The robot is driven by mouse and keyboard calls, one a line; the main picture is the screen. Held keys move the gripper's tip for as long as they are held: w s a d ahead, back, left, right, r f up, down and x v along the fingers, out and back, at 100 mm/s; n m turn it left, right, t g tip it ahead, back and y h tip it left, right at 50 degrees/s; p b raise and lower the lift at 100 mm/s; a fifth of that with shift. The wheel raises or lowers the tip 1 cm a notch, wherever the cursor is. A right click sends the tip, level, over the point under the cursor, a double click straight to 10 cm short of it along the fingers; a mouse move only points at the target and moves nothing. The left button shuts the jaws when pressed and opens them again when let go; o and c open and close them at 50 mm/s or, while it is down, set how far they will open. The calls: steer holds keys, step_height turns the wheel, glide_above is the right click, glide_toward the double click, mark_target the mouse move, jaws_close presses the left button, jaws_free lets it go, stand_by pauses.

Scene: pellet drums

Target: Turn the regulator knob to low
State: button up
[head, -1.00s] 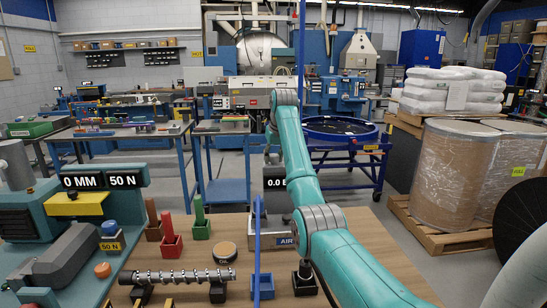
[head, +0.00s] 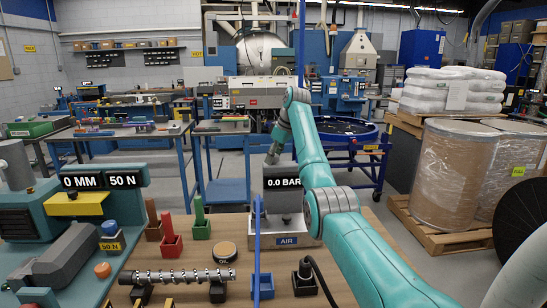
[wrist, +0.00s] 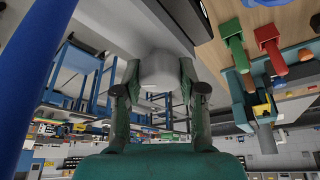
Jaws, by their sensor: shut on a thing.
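The regulator (head: 284,205) stands on the wooden bench, a grey box with a display reading 0.0 BAR and a blue AIR label (head: 287,239) on its base. My gripper is at the regulator's far upper side in the head view, where its fingers are mostly hidden. In the wrist view my gripper (wrist: 160,92) is shut with its two green fingers on either side of a pale grey round piece, the regulator knob (wrist: 158,72). The knob's marks and setting cannot be read.
A blue upright post (head: 257,235) stands just left of the regulator. A black socket with a cable (head: 304,278) sits in front.

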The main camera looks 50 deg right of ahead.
steer(key=n, duration=0.2)
steer(key=n+y, duration=0.1)
steer(key=n, duration=0.1)
steer(key=shift+r+n+g+y, duration=0.1)
steer(key=shift+n+g+y, duration=0.2)
steer(key=shift+n+g, duration=0.1)
steer(key=shift+n, duration=0.6)
steer(key=o, duration=1.1)
steer(key=shift+o, duration=0.2)
steer(key=shift+s+r, duration=0.25)
steer(key=shift+r, duration=0.1)
steer(key=shift+s+d, duration=0.25)
steer(key=shift+s, duration=0.05)
steer(key=s+d, duration=0.6)
steer(key=s, duration=0.3)
steer(key=shift+s+d, duration=0.15)
